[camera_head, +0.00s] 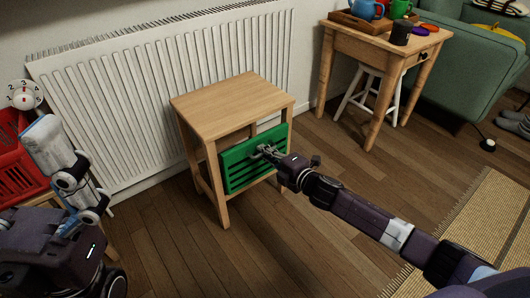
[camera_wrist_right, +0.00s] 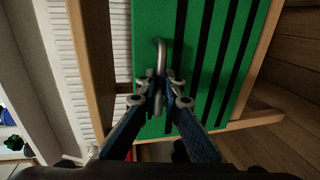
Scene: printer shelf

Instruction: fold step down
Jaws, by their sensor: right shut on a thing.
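A wooden step stool (camera_head: 228,103) stands in front of the radiator. Its green slatted step (camera_head: 238,169) is tilted up nearly upright within the front of the frame. The green step also fills much of the right wrist view (camera_wrist_right: 222,55). My right gripper (camera_head: 268,153) is at the front face of the step, shut on its metal handle (camera_wrist_right: 160,50). In the wrist view the fingers close around the lower part of this bent bar.
A white radiator (camera_head: 160,90) stands behind the stool. A red crate (camera_head: 18,160) is at the left. A wooden side table (camera_head: 380,45) with a tray and cups and a green sofa (camera_head: 460,70) stand at the right. Wooden floor before the stool is clear; a woven rug (camera_head: 475,235) lies front right.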

